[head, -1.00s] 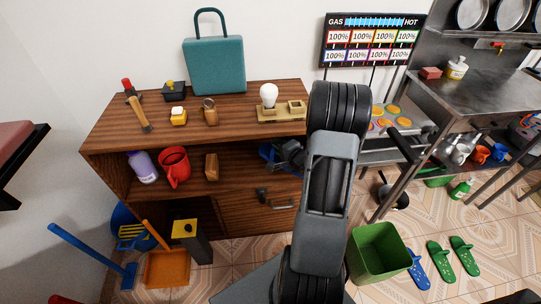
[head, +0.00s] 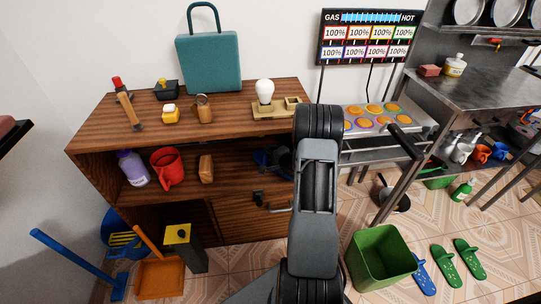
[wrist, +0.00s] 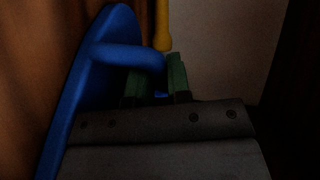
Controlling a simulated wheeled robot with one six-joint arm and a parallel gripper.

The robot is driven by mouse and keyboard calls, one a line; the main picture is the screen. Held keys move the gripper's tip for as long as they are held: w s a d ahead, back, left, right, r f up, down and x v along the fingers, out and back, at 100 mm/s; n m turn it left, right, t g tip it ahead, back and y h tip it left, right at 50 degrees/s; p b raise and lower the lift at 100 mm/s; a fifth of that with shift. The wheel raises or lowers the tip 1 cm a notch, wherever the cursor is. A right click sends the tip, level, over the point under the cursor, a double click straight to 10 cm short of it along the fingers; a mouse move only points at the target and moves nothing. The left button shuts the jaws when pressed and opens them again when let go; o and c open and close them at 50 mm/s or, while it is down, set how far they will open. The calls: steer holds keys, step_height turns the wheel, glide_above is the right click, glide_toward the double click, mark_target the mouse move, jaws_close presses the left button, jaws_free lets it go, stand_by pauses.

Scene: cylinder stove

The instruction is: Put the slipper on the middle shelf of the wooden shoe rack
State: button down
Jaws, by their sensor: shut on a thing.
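My gripper (wrist: 157,84) is shut on the strap of a blue slipper (wrist: 85,75), with its green fingers on either side of the strap. In the wrist view the slipper stands on edge, sole to the left, close to a brown wooden surface (wrist: 30,70); I cannot tell whether they touch. In the head view my gripper (head: 285,158) and a bit of blue show at the right part of the middle level of a wooden cabinet (head: 135,205), partly behind my arm. No other wooden rack is clear.
A drawer handle (head: 270,203) sits below. A green bin (head: 380,260), a blue slipper (head: 423,274) and green slippers (head: 446,265) are on the floor.

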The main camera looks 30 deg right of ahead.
steer(key=shift+f, duration=0.1)
steer(key=c, duration=1.1)
jaws_free()
steer(key=shift+p+v, duration=1.15)
steer(key=shift+v, duration=2.6)
